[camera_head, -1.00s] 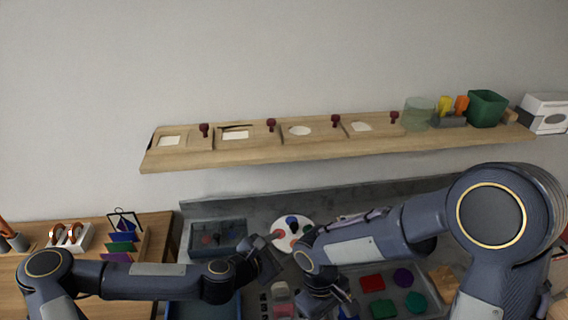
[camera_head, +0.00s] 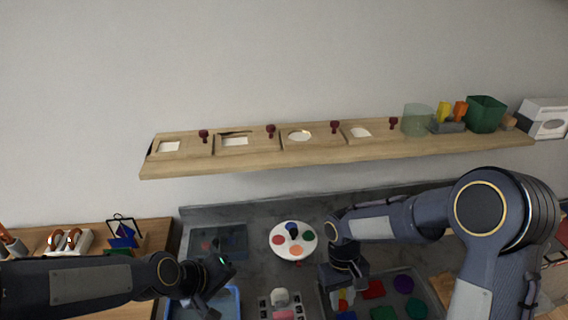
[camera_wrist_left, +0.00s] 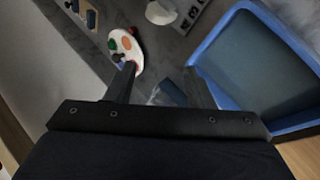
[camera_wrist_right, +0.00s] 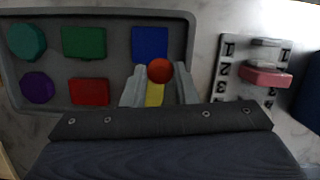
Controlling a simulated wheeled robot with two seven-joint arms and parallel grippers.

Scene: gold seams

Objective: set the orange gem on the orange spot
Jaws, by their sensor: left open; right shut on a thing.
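A yellow piece (camera_wrist_right: 154,95) shows between the fingers. In the head view, the right gripper's fingers (camera_head: 343,300) are low over the tray's left part. The white round palette (camera_head: 275,252) lies behind it, with the orange spot (camera_head: 296,250) bare at its front. A blue gem (camera_head: 292,228) stands at the palette's back. My left gripper (camera_wrist_left: 160,85) is open and empty; the palette shows beyond its fingertips in the left wrist view.
The tray also holds a red block (camera_wrist_right: 89,92), a green block (camera_wrist_right: 84,42), a blue block (camera_wrist_right: 150,44) and others. A stamp rack (camera_wrist_right: 229,70) with a pink block (camera_wrist_right: 267,78) stands beside it. A blue-rimmed bin (camera_wrist_left: 208,40) lies near my left gripper.

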